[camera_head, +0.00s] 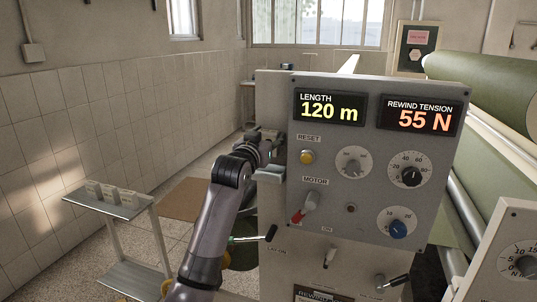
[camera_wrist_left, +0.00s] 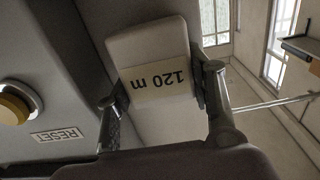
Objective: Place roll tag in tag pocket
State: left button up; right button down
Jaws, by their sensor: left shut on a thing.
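The roll tag (camera_wrist_left: 157,82) is a pale plate marked "120 m", upside down in the left wrist view. My left gripper (camera_wrist_left: 158,92) is shut on it, one finger at each side. In the head view the gripper (camera_head: 268,148) is at the left edge of the grey control panel (camera_head: 330,142); the tag is not clear there. A pale grey ledge-like piece (camera_head: 270,174) lies just below the gripper; I cannot tell whether it is the tag pocket. My right gripper is not in view.
The panel carries a yellow reset button (camera_head: 306,157), which also shows in the wrist view (camera_wrist_left: 14,108), a red motor switch (camera_head: 307,205) and dials. A side stand (camera_head: 122,207) holds several small pale blocks at left. A green roll (camera_head: 490,88) is behind right.

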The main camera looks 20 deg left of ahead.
pick_arm(q)
notch_tip(320, 180, down, 3)
jog(key=shift+f+p, duration=0.1)
jog(key=shift+p, duration=0.35)
notch_tip(320, 180, down, 3)
jog(key=shift+p, duration=0.9)
jog(key=shift+w+f, duration=0.2)
jog(key=shift+f, duration=0.2)
jog(key=shift+f, duration=0.2)
jog(key=o, duration=0.7)
jog(key=shift+o, duration=0.8)
jog(key=shift+d+f, duration=0.1)
jog(key=shift+f, duration=0.05)
